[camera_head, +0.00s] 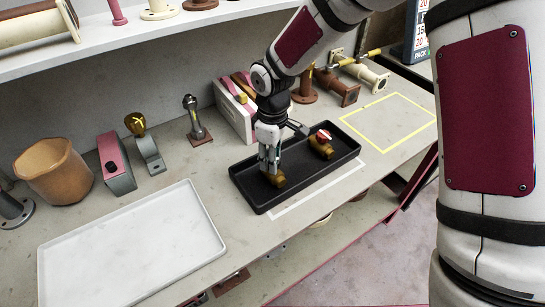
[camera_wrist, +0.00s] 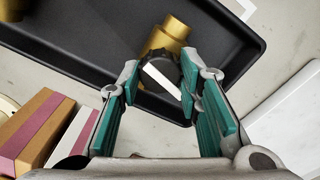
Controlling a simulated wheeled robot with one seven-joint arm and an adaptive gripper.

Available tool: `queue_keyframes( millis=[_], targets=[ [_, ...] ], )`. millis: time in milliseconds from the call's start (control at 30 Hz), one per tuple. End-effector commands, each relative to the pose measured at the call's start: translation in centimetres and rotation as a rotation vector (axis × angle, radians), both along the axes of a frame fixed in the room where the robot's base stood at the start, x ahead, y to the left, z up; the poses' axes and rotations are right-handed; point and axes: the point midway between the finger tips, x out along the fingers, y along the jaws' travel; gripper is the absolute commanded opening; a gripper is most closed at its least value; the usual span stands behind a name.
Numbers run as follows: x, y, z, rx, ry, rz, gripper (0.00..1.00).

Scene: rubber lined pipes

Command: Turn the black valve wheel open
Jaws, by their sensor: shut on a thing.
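The black valve wheel (camera_wrist: 172,70) has a white stripe across its face. It sits on a brass valve (camera_wrist: 167,37), which lies in the black tray (camera_head: 247,194) and also shows in the head view (camera_head: 277,181). My gripper (camera_wrist: 160,84) is shut on the wheel, with one green-padded finger on each side of it. In the head view my gripper (camera_head: 268,160) points down over the left part of the tray and hides the wheel. A second brass valve (camera_head: 321,149) with a red wheel (camera_head: 323,136) lies at the tray's right end.
A white tray (camera_head: 130,250) lies at the left front. Behind the black tray stand a box (camera_head: 236,108) and several pipe pieces (camera_head: 338,88). A yellow-outlined area (camera_head: 392,120) at the right is clear. A brown pot (camera_head: 55,171) stands far left.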

Motion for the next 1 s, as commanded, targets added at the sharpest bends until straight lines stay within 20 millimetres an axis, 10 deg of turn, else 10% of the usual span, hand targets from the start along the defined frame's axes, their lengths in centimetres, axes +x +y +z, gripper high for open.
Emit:
queue_keyframes(
  millis=[1000],
  targets=[
    [-0.01,0.03,0.02,0.0,0.0,0.268,0.04]
  ],
)
